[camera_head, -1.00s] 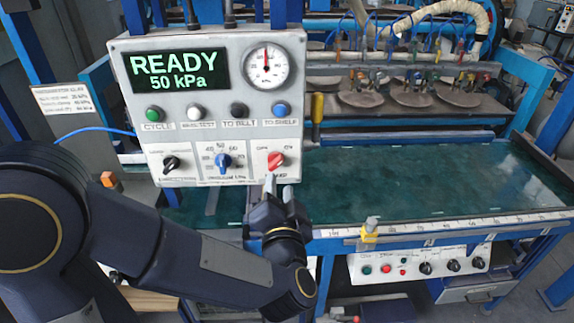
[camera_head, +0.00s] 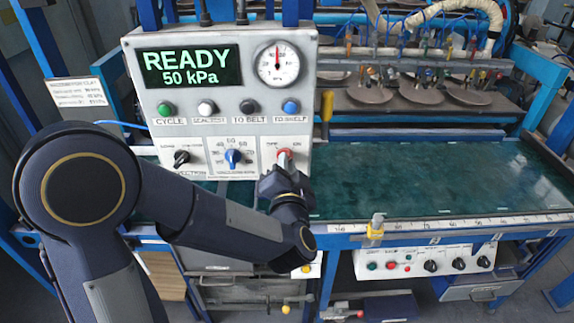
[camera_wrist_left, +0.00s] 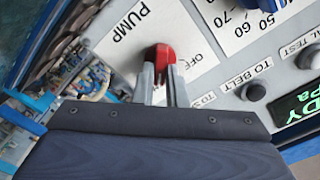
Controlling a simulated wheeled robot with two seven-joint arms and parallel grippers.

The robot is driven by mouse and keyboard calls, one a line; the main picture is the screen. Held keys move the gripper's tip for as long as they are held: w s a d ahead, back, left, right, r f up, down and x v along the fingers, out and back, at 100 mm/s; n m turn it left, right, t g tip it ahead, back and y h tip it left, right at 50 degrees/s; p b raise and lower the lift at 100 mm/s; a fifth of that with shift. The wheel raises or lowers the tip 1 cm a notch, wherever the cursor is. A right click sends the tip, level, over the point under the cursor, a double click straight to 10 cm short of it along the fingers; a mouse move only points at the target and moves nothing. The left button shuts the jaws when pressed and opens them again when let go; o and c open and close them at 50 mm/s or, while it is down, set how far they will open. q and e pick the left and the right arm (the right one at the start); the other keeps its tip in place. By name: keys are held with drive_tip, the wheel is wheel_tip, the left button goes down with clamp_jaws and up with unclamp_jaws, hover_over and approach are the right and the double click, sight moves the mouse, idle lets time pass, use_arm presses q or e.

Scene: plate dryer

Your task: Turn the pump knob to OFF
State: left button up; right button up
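The red pump knob (camera_head: 284,153) is at the lower right of the grey control panel (camera_head: 215,130). My left gripper (camera_head: 282,170) is at the knob from below and front, covering much of it in the head view. In the left wrist view the red knob (camera_wrist_left: 160,55) sits between the two grey fingertips of my left gripper (camera_wrist_left: 162,78), which appear to touch its sides. The words PUMP and OFF are readable beside it; the knob's exact pointing is partly hidden. My right gripper is not in view.
A blue selector knob (camera_head: 233,157) and a black knob (camera_head: 181,158) are left of the pump knob. A row of buttons and a dial gauge (camera_head: 278,63) are above.

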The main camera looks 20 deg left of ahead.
use_arm(q)
clamp_jaws()
drive_tip(key=shift+s+a+f+n+b, duration=0.1)
drive_tip(key=shift+a+n+b, duration=0.1)
drive_tip(key=shift+n+b, duration=3.7)
drive_tip(key=shift+a+n+b, duration=0.15)
drive_tip(key=shift+n+b, duration=2.45)
drive_tip(key=shift+n, duration=2.5)
drive_tip(key=o, duration=0.7)
unclamp_jaws()
drive_tip(key=shift+s, duration=0.1)
